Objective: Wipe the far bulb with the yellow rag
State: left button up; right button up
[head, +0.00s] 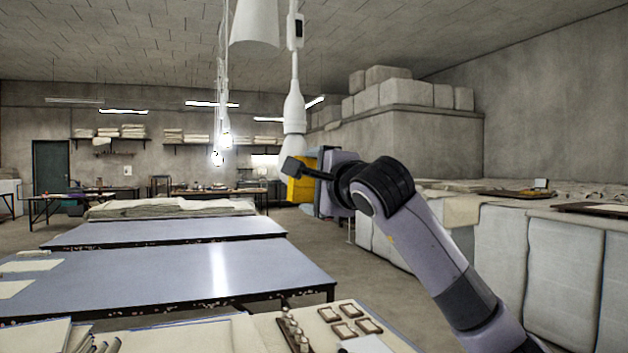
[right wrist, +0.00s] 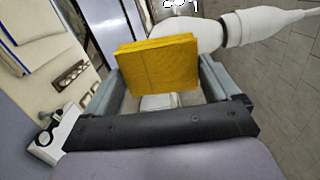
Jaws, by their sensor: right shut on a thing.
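The yellow rag (head: 301,190) is held by my right gripper (head: 316,178), just below the nearest hanging bulb (head: 292,146) in the head view. In the right wrist view the folded rag (right wrist: 158,62) stands between the two grey fingers of the shut gripper (right wrist: 167,80). A white bulb (right wrist: 190,34) lies right behind the rag there, partly hidden by it. I cannot tell whether rag and bulb touch. Two more bulbs hang farther off, one glowing (head: 217,157) and one behind it (head: 226,140). My left gripper is not in view.
A white lampshade (head: 255,28) hangs at the top. Blue-grey tables (head: 150,275) fill the left and middle. A near table holds small framed pieces (head: 342,331). A cloth-covered counter (head: 560,240) stands at right. The floor between (head: 345,270) is clear.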

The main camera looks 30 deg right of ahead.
jog(key=shift+s+a+b, duration=0.15)
jog(key=shift+s+b, duration=0.3)
jog(key=shift+s, duration=0.55)
jog(key=shift+s+a+b, duration=0.1)
jog(key=shift+s+b, duration=0.35)
jog(key=shift+s, duration=0.5)
jog(key=shift+s+a, duration=0.2)
jog(key=shift+s, duration=0.8)
jog(key=shift+s+b, duration=0.1)
jog(key=shift+b, duration=0.2)
jog(key=shift+s+a+b, duration=0.2)
jog(key=shift+s+b, duration=0.15)
jog(key=shift+s, duration=1.05)
